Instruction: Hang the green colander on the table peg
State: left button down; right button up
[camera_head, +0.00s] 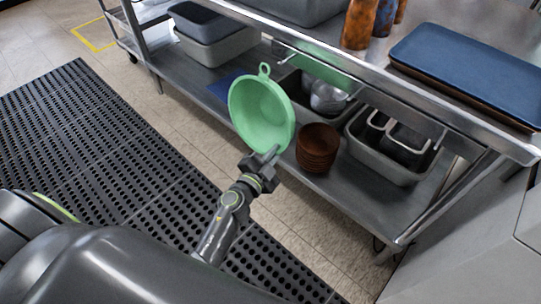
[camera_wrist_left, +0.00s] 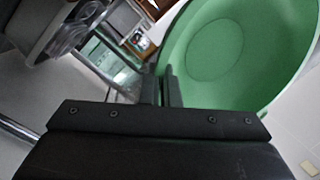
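The green colander (camera_head: 262,112) is a round bowl with a small ring handle at its top, held up in front of the steel table (camera_head: 350,72). My left gripper (camera_head: 271,156) is at its lower rim, with the ring at the far, upper side. In the left wrist view, the fingers (camera_wrist_left: 162,92) are close together on the rim of the colander (camera_wrist_left: 235,50). A thin rod-like peg (camera_head: 438,140) shows under the table's front edge at the right; another short rod is near the colander, partly unclear. The ring is apart from both. My right gripper is out of view.
The lower shelf holds stacked brown bowls (camera_head: 317,148), a grey bin (camera_head: 392,150) with metal items, and grey tubs (camera_head: 215,38). A blue tray (camera_head: 470,60) and several patterned bottles stand on the tabletop. A black perforated mat (camera_head: 95,150) covers the floor.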

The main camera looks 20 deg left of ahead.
pick_arm(q)
jog(key=shift+w+d+f, duration=0.1)
jog(key=shift+w+d, duration=0.1)
jog(key=shift+w, duration=0.35)
jog(key=shift+w+d, duration=0.2)
jog(key=shift+w, duration=0.3)
jog(key=shift+w+d+f+b, duration=0.2)
jog(key=shift+w+d+b, duration=0.15)
jog(key=shift+w, duration=0.5)
jog(key=shift+w+d+f+b, duration=0.25)
jog(key=shift+w+b, duration=0.15)
jog(key=shift+w, duration=0.4)
jog(key=shift+w+d+f+b, duration=0.2)
jog(key=shift+w+d+b, duration=0.15)
jog(key=shift+w, duration=0.5)
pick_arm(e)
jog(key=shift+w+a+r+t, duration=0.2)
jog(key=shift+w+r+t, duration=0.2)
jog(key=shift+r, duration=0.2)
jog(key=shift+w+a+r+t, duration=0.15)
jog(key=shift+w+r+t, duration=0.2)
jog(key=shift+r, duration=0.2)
pick_arm(q)
jog(key=c, duration=2.1)
grip_release()
jog(key=o, duration=0.5)
jog(key=shift+s+a, duration=0.1)
jog(key=shift+s, duration=0.05)
